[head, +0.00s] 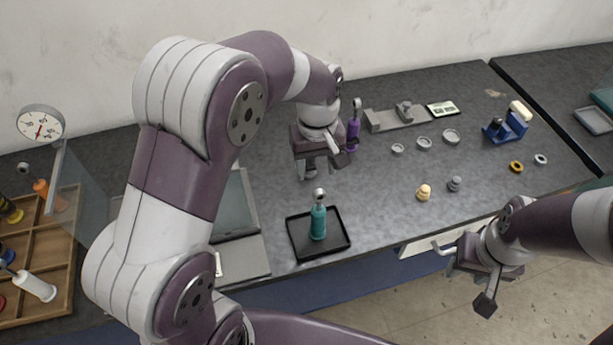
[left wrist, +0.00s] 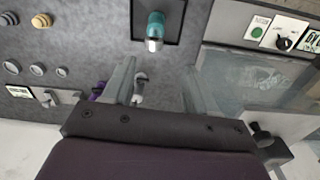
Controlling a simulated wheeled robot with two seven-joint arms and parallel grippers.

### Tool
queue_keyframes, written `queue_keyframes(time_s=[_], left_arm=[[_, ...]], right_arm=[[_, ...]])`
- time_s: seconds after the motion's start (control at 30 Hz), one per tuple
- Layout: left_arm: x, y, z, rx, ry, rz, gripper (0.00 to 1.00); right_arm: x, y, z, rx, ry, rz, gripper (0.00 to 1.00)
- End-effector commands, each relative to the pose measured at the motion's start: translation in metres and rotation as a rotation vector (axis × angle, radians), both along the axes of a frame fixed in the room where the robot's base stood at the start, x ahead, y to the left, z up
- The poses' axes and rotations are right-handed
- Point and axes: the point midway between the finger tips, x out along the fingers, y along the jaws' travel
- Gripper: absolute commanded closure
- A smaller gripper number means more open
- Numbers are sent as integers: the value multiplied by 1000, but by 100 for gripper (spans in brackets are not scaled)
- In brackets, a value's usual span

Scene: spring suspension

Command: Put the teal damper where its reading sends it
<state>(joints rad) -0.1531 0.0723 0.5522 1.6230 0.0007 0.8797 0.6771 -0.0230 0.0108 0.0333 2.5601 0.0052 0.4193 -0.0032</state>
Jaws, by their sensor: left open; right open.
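The teal damper (head: 318,222) stands upright in a black tray (head: 299,236) near the table's front edge, its metal eye on top. It also shows in the left wrist view (left wrist: 156,24), at the top. My left gripper (head: 322,165) is open above the table, behind the teal damper and apart from it. A small silvery part (left wrist: 139,86) shows between its fingers in the left wrist view; I cannot tell what it belongs to. My right gripper (head: 484,282) is open and empty beyond the front edge at right. A dial gauge (head: 40,122) stands at far left; its reading is too small to tell.
A wooden compartment box (head: 66,235) with several dampers is at left. A purple damper (head: 354,130) stands just right of my left gripper. A grey fixture (head: 395,119), rings (head: 424,142), small weights (head: 424,192) and a blue holder (head: 507,127) are at right.

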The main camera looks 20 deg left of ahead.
Motion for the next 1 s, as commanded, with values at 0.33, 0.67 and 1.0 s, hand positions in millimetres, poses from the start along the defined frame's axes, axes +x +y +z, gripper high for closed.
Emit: queue_keyframes(time_s=[0.33, 0.67, 1.0], left_arm=[[-114, 48, -17, 28, -98, -490, 43], [-128, 51, -22, 34, -105, -547, 43], [-128, 51, -55, 34, -104, -546, 43]], right_arm=[[0, 0, 0, 0, 0, 0, 57], [0, 0, 0, 0, 0, 0, 57], [0, 0, -33, 0, 0, 0, 57]])
